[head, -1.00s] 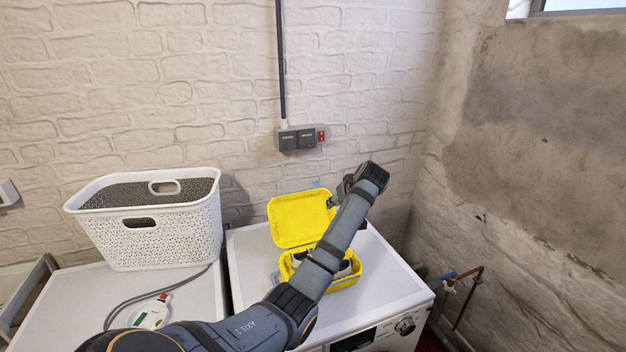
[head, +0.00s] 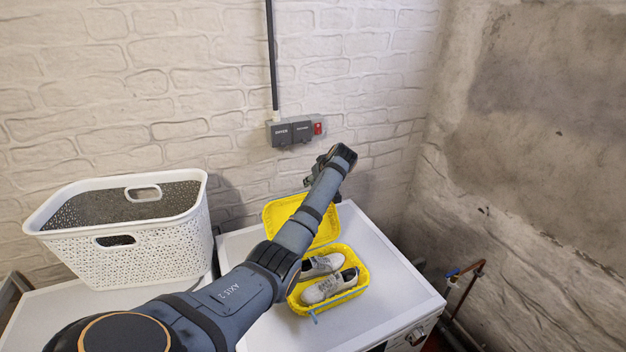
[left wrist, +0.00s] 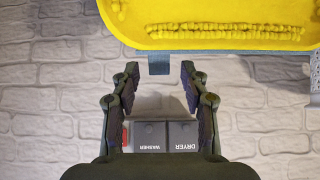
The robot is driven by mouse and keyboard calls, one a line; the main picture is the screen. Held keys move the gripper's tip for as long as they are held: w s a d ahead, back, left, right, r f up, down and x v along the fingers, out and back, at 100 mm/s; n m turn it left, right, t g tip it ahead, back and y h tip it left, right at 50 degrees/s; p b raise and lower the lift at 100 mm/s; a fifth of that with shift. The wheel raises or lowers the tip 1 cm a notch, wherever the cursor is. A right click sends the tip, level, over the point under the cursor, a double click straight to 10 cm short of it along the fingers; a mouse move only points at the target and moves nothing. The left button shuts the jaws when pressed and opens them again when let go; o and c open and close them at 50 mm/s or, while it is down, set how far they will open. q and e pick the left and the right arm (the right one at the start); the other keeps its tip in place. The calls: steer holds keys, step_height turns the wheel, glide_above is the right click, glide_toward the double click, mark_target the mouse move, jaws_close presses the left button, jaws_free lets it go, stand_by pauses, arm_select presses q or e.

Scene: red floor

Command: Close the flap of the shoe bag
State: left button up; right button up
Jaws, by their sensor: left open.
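The yellow shoe bag (head: 361,270) lies on a white machine top (head: 390,290) with a pair of light shoes (head: 331,287) inside. Its yellow flap (head: 279,213) stands open at the back, partly hidden by my left arm. My left gripper (head: 315,177) is over the flap's far edge, mostly hidden behind my wrist. In the left wrist view the gripper (left wrist: 160,70) is open, and a grey-blue tab (left wrist: 159,65) on the flap's edge (left wrist: 230,43) shows between its fingertips. I cannot tell whether they touch. My right gripper is not in view.
A white laundry basket (head: 130,245) stands to the left on the neighbouring surface. A brick wall with a grey switch box (head: 293,132) is close behind. A pipe with a blue valve (head: 455,272) is at the right. The machine top right of the bag is clear.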

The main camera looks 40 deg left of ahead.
arm_select(q)
steer(key=shift+x, duration=1.25)
steer(key=shift+d, duration=0.1)
jaws_close()
